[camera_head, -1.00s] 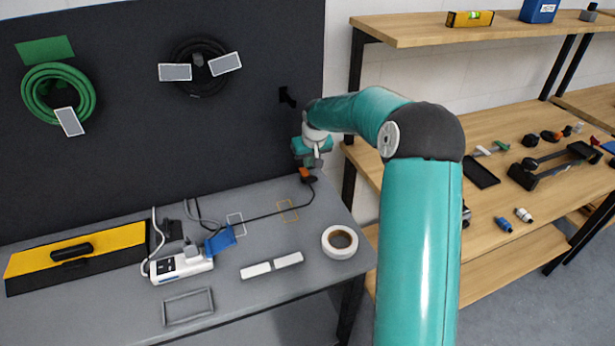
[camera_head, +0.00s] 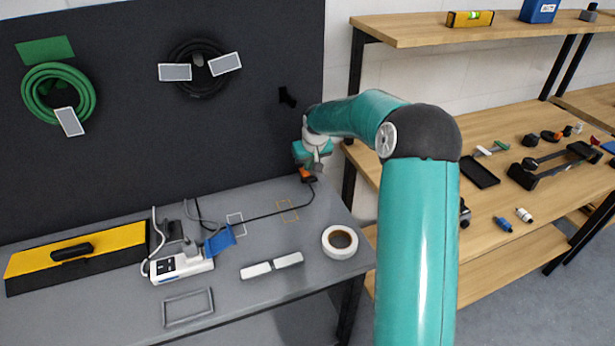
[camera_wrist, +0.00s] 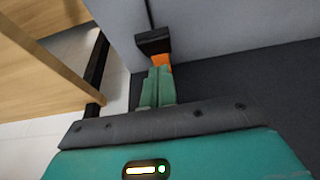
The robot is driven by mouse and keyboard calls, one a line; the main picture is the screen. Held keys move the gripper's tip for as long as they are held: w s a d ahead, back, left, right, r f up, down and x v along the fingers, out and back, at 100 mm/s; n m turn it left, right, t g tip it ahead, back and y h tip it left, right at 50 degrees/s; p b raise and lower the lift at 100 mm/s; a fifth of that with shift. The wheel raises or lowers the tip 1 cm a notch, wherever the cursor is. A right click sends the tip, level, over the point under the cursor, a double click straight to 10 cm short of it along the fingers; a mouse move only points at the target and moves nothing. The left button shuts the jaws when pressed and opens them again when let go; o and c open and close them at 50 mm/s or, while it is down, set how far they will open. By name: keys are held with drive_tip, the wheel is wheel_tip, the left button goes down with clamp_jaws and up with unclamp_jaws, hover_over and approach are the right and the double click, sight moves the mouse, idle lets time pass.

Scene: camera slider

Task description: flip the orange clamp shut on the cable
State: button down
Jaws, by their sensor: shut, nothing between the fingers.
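The orange clamp (camera_head: 307,175) sits near the back right corner of the grey table, at the foot of the dark panel. The black cable (camera_head: 270,214) runs across the table and curves up to the clamp. My gripper (camera_head: 317,166) is right above the clamp, pointing down. In the wrist view my gripper's green fingers (camera_wrist: 159,76) are together and empty, with their tips at the orange part of the clamp (camera_wrist: 161,59). A dark block (camera_wrist: 153,41) lies just beyond the orange. The fingers hide part of the clamp, so I cannot tell whether its lever is up or down.
A roll of white tape (camera_head: 340,242), a white power strip (camera_head: 181,266) and a blue clip (camera_head: 219,240) are on the table. The dark panel (camera_head: 250,120) rises close behind my gripper. A wooden workbench (camera_head: 500,215) stands to the right.

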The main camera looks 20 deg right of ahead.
sight(309, 177)
drive_tip(key=shift+f, duration=1.35)
idle(0.6)
drive_tip(key=shift+r, duration=3.55)
